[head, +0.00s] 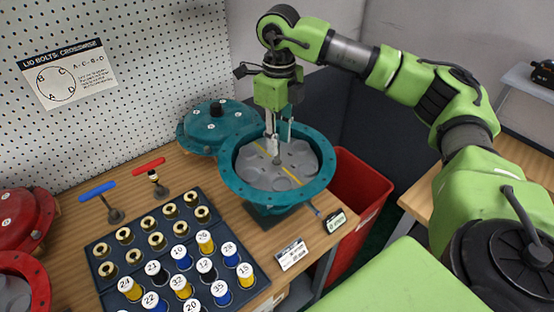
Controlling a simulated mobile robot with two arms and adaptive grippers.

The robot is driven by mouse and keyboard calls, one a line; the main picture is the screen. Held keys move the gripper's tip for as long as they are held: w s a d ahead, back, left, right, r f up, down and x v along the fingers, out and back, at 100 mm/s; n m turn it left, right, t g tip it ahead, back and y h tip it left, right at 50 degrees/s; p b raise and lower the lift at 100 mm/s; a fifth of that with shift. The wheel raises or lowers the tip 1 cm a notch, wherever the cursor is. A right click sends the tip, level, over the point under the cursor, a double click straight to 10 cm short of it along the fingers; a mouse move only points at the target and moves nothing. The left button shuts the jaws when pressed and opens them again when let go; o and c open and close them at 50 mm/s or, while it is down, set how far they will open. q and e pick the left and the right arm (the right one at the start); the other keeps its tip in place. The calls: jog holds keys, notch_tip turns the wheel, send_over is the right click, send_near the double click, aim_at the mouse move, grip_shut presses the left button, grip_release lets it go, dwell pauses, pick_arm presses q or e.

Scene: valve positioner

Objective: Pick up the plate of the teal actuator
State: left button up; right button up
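The teal actuator (228,180) is an open round housing with a bolted flange on the wooden bench. Its grey plate (297,177) lies inside, with lobes around it, a yellow stripe and a small central post (277,159). My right gripper (278,148) points down over the plate from above, its two fingers apart just above the post. I see nothing held between them. Whether a fingertip touches the post is hard to tell. My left gripper is out of view.
A teal lid (215,122) lies behind the housing. A dark tray (187,231) of brass and numbered cylinders stands in front left, near red (148,166) and blue (97,191) T-handles. A red bin (361,178) stands right of the bench.

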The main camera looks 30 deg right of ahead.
aim_at(277, 161)
jog(key=shift+w+f, duration=0.15)
jog(key=shift+f, duration=0.15)
jog(key=f+p, duration=0.1)
jog(key=f, duration=0.1)
jog(key=f+p, duration=0.1)
jog(key=f, duration=0.1)
jog(key=shift+w+d, duration=0.1)
jog(key=shift+w, duration=0.3)
jog(key=shift+f+p, duration=0.3)
jog(key=shift+f, duration=0.25)
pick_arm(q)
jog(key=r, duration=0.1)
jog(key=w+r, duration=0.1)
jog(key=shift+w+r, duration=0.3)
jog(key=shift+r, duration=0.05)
pick_arm(e)
jog(key=shift+w, duration=0.1)
grip_shut()
